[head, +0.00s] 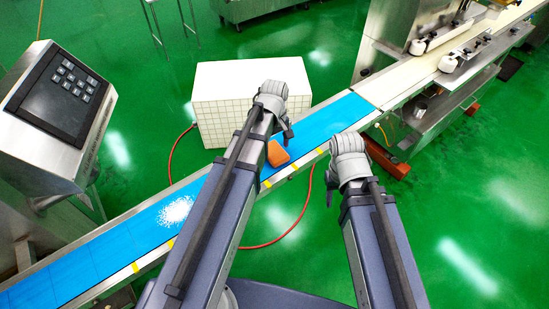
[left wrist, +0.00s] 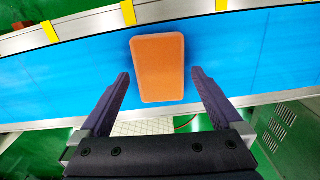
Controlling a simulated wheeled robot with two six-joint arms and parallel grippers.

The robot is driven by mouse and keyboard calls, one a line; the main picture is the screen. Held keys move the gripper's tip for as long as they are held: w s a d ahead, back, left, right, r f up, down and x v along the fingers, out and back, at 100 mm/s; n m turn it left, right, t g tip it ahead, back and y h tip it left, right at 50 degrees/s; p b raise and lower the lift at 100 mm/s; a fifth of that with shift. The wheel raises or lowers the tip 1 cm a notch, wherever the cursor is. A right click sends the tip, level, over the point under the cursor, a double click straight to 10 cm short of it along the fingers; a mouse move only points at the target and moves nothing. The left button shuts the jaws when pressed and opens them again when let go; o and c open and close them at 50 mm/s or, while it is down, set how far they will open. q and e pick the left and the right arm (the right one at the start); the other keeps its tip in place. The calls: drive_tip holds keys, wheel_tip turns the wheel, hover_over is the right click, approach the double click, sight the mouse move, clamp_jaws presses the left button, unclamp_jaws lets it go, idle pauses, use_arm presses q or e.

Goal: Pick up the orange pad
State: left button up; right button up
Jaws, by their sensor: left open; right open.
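The orange pad (head: 279,153) lies on the blue conveyor belt, just right of my left arm in the head view. In the left wrist view the orange pad (left wrist: 159,66) fills the middle, seen from above as a rounded rectangle. My left gripper (left wrist: 160,76) is open, with one finger on each side of the pad's lower part in the picture. Gaps of blue belt show between the fingers and the pad; the height above the belt is hard to tell. In the head view my left gripper (head: 287,133) is small and partly hidden. My right gripper (head: 329,190) is open and empty, right of the belt.
The blue belt (head: 340,112) runs diagonally with metal rails and yellow marks. White powder (head: 176,211) lies on the belt at left. A white tiled box (head: 215,90) stands behind it. A control panel (head: 62,90) is at left; a metal machine (head: 400,60) is at upper right.

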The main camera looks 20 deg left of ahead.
sight(275, 151)
use_arm(q)
drive_tip(key=shift+f+b, duration=0.4)
drive_tip(key=shift+f, duration=0.5)
use_arm(e)
drive_tip(key=shift+f, duration=0.85)
use_arm(q)
drive_tip(key=shift+r, duration=0.1)
drive_tip(key=shift+c, duration=0.2)
drive_tip(key=c, duration=1.1)
drive_tip(key=shift+r, duration=0.1)
use_arm(e)
drive_tip(key=shift+r, duration=0.15)
use_arm(q)
wheel_tip(275, 151, up, 10)
drive_tip(key=p, duration=1)
use_arm(e)
wheel_tip(275, 151, up, 10)
